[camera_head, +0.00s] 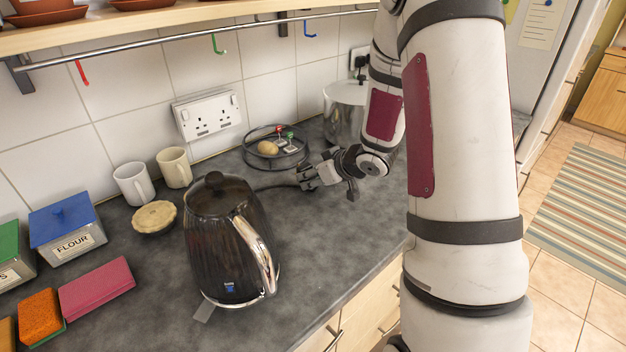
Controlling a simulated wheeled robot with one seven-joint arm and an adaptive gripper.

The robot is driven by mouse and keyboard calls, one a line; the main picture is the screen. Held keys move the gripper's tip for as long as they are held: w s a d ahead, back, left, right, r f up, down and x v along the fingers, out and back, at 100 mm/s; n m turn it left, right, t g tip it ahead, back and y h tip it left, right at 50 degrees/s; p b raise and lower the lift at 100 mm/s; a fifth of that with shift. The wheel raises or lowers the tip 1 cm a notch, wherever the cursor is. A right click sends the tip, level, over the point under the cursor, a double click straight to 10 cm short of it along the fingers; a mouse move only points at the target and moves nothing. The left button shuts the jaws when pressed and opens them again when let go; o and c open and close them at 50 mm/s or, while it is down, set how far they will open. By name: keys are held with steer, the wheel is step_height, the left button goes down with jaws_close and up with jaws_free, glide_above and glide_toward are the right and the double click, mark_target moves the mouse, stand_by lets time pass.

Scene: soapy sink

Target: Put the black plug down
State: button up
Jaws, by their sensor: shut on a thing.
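My gripper (304,178) is low over the grey worktop, to the right of the black kettle (222,240). It is shut on the black plug, which is small in this view and mostly hidden by the fingers. A dark cord (272,187) runs left from the fingers and passes behind the kettle. I cannot tell whether the plug touches the worktop.
A white double socket (207,115) is on the tiled wall, with another black plug (360,62) further right. A round wire tray (247,152) and a steel pot (346,112) stand behind my gripper. Mugs (133,184) stand left. The worktop (335,240) in front is clear.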

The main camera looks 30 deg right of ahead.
steer(key=shift+f, duration=0.4)
steer(key=shift+f, duration=0.15)
steer(key=shift+f, duration=0.35)
steer(key=shift+f, duration=0.1)
steer(key=o, duration=1.1)
